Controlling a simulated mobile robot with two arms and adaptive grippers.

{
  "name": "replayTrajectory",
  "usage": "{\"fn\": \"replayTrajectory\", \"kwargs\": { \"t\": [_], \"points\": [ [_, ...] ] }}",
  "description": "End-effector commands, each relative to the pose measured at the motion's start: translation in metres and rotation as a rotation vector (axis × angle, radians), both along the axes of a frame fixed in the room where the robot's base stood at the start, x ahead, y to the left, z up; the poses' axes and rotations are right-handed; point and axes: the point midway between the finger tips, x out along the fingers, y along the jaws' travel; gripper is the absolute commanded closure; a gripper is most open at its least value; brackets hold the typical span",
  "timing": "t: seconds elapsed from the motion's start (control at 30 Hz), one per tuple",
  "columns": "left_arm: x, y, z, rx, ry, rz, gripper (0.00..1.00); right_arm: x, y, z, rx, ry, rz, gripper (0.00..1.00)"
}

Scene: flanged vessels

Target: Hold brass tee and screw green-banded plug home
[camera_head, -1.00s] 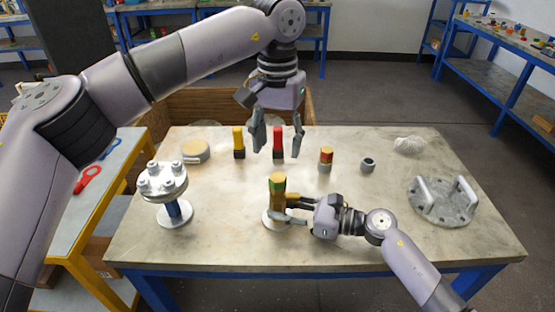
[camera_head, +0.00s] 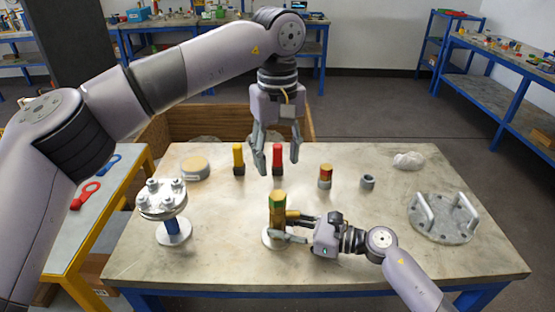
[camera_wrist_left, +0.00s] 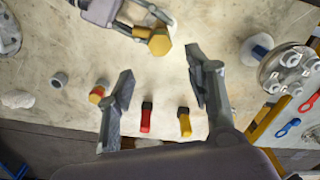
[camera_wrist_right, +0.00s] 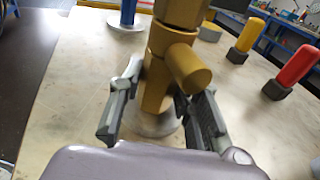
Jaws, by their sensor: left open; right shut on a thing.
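The brass tee (camera_head: 278,228) stands upright on a round pale base on the table. The green-banded plug (camera_head: 277,200) sits upright on top of the tee; its yellow hex head shows in the left wrist view (camera_wrist_left: 159,42). My right gripper (camera_head: 287,229) is shut on the tee's body from the right. In the right wrist view the fingers lie on both sides of the tee (camera_wrist_right: 160,85), below its side branch. My left gripper (camera_head: 278,166) is open and empty, pointing down above and behind the plug. How far the plug is threaded in cannot be told.
A bolted flange (camera_head: 162,198) stands at left. A yellow-handled piece (camera_head: 238,159), a red one (camera_head: 277,157), a red-and-yellow banded plug (camera_head: 325,176) and a grey ring (camera_head: 367,182) stand behind. A plate with handles (camera_head: 443,218) lies at right. The table's front is clear.

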Motion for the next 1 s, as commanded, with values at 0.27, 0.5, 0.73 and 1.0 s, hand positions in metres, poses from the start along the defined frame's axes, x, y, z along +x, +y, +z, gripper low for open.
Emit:
{"fn": "replayTrajectory", "kwargs": {
  "t": [0.27, 0.5, 0.73, 1.0],
  "points": [
    [0.000, 0.000, -0.003, -0.002, -0.002, 0.634, 0.52, 0.000, 0.000, 0.000, 0.000, 0.000, -0.001, 0.91],
    [0.000, 0.000, -0.005, -0.001, -0.002, 1.184, 0.52, 0.000, 0.000, 0.000, 0.000, 0.000, -0.001, 0.91],
    [0.000, 0.000, -0.008, -0.002, -0.003, 1.712, 0.52, 0.000, 0.000, 0.000, 0.000, 0.000, -0.001, 0.91],
    [0.000, 0.000, -0.011, -0.001, -0.003, 2.330, 0.52, 0.000, 0.000, 0.000, 0.000, 0.000, -0.001, 0.91]
  ]
}}
